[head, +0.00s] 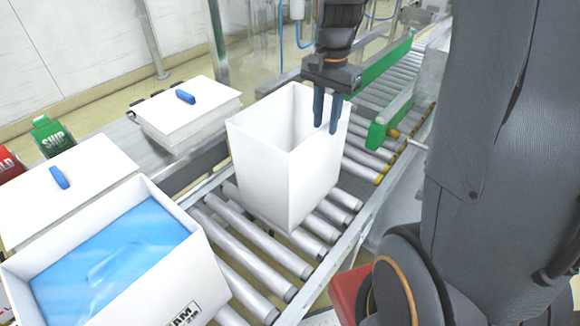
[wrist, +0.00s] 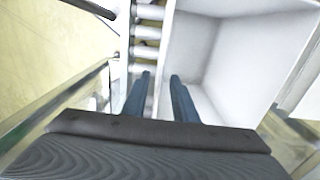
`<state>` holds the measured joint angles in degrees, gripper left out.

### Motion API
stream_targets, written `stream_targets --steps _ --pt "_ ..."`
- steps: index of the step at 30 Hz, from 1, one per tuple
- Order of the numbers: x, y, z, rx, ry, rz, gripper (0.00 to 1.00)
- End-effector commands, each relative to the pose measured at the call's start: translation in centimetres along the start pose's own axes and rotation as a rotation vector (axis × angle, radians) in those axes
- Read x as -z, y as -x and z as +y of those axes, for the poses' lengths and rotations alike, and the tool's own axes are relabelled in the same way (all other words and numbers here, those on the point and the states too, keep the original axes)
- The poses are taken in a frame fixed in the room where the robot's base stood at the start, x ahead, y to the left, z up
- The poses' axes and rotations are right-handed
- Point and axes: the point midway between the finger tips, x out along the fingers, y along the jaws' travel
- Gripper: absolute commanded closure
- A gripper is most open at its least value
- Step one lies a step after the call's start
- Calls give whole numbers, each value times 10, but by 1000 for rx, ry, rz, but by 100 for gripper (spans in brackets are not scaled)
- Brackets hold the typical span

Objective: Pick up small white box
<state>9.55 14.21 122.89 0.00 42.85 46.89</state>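A small white box (head: 262,165), open at the top and empty as far as I can see, stands upright on the roller conveyor. Its inside also shows in the wrist view (wrist: 235,60). My gripper (head: 326,128) points down at the box's right-hand rim in the head view. Its two fingers are apart, one on the inner side and one on the outer side of that wall. The wrist view shows the fingers (wrist: 160,75) with the wall's edge between them and a gap; I cannot make out contact.
A white box with a blue liner (head: 205,260) stands at the lower left. White lids or flat boxes with blue handles (head: 195,112) lie beside the conveyor. Green (head: 52,138) and red cartons are at far left. A green guide rail (head: 385,65) runs behind the box. Rollers (head: 240,248) are bare between boxes.

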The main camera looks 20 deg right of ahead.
Motion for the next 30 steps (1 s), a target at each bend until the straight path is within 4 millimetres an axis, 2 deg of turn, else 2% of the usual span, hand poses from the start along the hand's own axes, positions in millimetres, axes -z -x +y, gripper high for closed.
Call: stream_targets --steps 21,30 --pt "-7 -73 -1 -2 4 -2 74" --pt "-7 -76 -2 0 4 -1 74"
